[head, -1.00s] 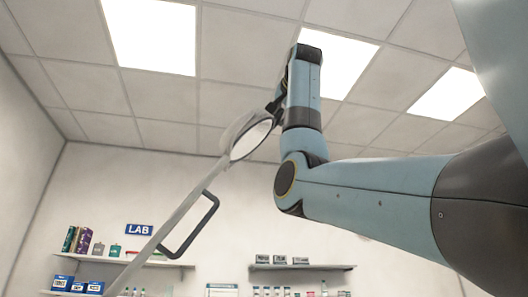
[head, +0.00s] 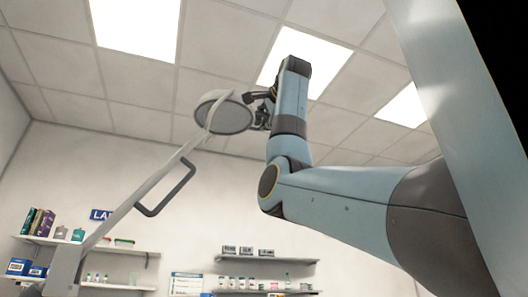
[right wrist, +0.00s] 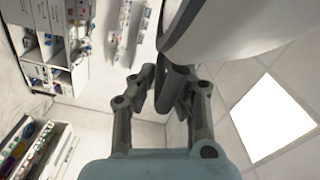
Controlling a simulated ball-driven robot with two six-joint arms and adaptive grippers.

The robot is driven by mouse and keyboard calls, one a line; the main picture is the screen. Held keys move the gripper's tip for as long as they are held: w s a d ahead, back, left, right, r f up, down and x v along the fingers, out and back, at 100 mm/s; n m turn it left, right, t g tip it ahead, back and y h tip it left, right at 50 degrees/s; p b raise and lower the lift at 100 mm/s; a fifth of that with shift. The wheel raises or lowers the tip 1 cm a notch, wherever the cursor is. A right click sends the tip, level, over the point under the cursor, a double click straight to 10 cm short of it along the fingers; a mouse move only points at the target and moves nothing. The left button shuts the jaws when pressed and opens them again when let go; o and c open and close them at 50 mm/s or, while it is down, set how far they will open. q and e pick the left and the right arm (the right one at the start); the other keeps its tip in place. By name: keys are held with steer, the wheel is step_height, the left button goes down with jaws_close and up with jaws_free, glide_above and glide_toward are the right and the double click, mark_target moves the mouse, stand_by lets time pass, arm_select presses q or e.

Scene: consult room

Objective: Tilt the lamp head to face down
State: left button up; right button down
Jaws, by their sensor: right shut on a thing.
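The round lamp head (head: 223,118) hangs at the top of a pale jointed arm (head: 150,185) in the head view. Its dark grey round face shows from below as a wide ellipse, facing mostly downward. My right gripper (head: 262,108) is at the right edge of the lamp head. In the right wrist view the pale lamp head (right wrist: 240,25) fills the top right. There the right gripper (right wrist: 168,88) is shut on a dark part at the lamp head's edge; the exact contact is partly hidden. My left gripper is in neither view.
A dark looped handle (head: 168,190) sticks out from the lamp arm. Wall shelves (head: 265,259) with boxes and jars stand low at the back, away from the lamp. Free air surrounds the lamp head below the ceiling panels.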

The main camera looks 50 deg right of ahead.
steer(key=shift+f, duration=0.25)
steer(key=c, duration=1.4)
jaws_free()
